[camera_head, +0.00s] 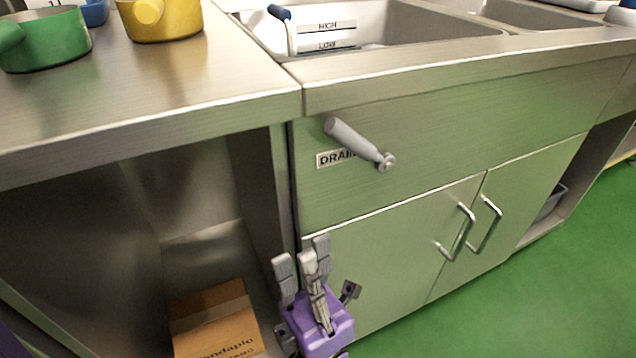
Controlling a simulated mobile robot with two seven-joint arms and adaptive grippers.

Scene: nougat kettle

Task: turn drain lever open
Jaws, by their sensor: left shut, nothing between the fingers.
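The drain lever (352,139) is a grey handle on the front panel of the steel sink unit. It slants up and to the left from a round pivot (386,162) and partly covers the white DRAIN label (328,159) behind it. My left gripper (307,259) has a purple body and grey fingers that point up. It is shut and empty, below and a little left of the lever, apart from it, in front of the cabinet's left edge. My right gripper is not in view.
Two cabinet door handles (459,232) stick out at the right. A cardboard box (215,325) sits on the open shelf at lower left. Green and yellow pots (160,20) stand on the counter. The sink basin (415,32) is behind.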

